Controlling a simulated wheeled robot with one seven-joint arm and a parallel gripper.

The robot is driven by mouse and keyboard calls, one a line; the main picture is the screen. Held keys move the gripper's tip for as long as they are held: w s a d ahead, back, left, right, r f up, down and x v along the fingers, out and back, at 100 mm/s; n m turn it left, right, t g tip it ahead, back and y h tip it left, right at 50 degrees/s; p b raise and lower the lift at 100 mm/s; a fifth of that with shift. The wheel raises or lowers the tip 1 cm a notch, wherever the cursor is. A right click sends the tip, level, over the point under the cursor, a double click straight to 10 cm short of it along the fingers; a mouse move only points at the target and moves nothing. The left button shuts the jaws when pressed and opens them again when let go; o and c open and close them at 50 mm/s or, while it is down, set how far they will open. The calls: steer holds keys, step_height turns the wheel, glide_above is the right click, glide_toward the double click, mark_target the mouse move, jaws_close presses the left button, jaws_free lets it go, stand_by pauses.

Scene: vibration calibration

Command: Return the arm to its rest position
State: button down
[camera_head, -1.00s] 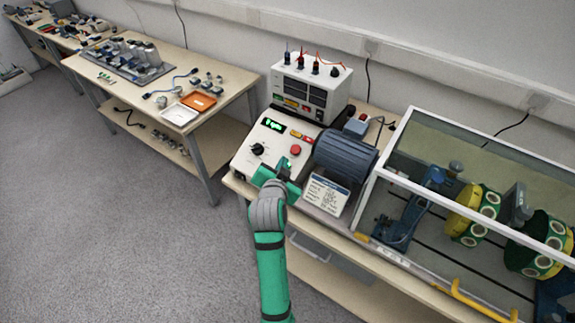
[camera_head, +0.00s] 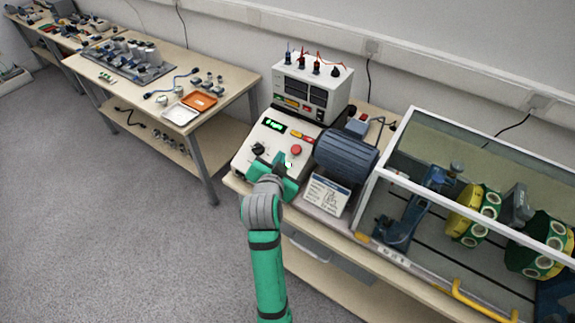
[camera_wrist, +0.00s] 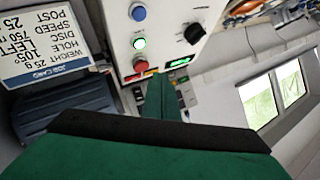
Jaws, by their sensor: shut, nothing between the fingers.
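My arm (camera_head: 266,255) is green with a grey wrist and reaches up from the bottom of the head view. My gripper (camera_head: 280,162) is shut and empty, just in front of the sloped face of the white control box (camera_head: 262,138). In the wrist view the shut green gripper (camera_wrist: 158,95) points at the control panel (camera_wrist: 165,22). I cannot tell whether the fingertips touch the panel.
A blue motor (camera_head: 345,155) and a job card (camera_head: 327,194) stand right of my gripper. A guarded rig with yellow-green discs (camera_head: 474,214) fills the right. A power supply (camera_head: 312,88) stands behind. A side bench (camera_head: 215,72) is at left. The floor (camera_head: 120,220) is clear at lower left.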

steer(key=shift+f, duration=0.1)
stand_by(0.3)
steer(key=s+f+n+y, duration=0.1)
steer(key=s+f+n, duration=0.1)
steer(key=s+f, duration=0.75)
steer(key=s+f+n+y, duration=0.1)
steer(key=s+f+n, duration=0.35)
steer(key=s, duration=0.75)
steer(key=s+r+n+t, duration=0.1)
steer(key=s+r+t, duration=0.1)
steer(key=s, duration=2.2)
steer(key=shift+s+d+r, duration=0.25)
steer(key=shift+r, duration=0.1)
